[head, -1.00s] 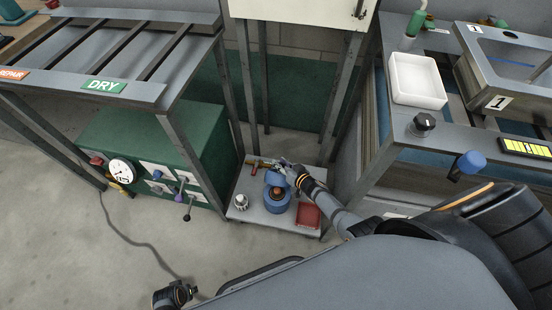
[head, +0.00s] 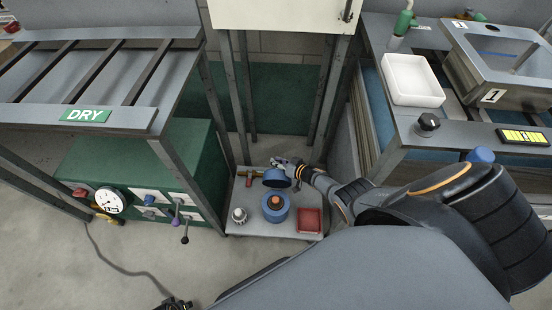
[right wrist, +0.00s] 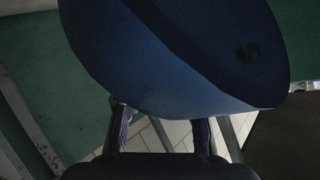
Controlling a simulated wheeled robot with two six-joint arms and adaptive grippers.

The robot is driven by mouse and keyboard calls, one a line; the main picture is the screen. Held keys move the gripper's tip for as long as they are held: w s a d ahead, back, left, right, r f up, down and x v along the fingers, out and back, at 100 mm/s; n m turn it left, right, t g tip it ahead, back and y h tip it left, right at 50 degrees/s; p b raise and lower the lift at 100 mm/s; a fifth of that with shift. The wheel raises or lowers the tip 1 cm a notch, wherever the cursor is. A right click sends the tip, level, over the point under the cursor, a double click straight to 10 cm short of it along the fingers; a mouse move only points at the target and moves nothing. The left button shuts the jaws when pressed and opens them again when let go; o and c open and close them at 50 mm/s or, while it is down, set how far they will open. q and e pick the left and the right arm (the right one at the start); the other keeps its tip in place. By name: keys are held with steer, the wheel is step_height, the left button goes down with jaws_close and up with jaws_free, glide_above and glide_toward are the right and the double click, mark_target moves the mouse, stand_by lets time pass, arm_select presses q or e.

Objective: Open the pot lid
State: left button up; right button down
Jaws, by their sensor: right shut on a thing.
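The blue pot (head: 275,215) stands on a low grey shelf, its top uncovered and something orange-brown showing inside. Its blue lid (head: 276,179) is off the pot, tilted, just behind it. My right gripper (head: 294,176) is shut on the lid at its right side. In the right wrist view the dark blue lid (right wrist: 185,50) fills the upper middle, above the fingers (right wrist: 160,130); the grip point is partly hidden. My left gripper (head: 175,303) is only partly seen at the bottom edge, away from the pot.
On the low shelf (head: 250,228), a red tray (head: 309,220) stands right of the pot, a small silver item (head: 239,215) left, and a red-and-yellow tool (head: 250,175) behind. Metal legs rise behind. A green cabinet (head: 150,165) stands left, a sink bench (head: 460,133) right.

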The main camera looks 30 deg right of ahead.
steer(key=shift+s+d+f, duration=0.4)
steer(key=c, duration=1)
jaws_free()
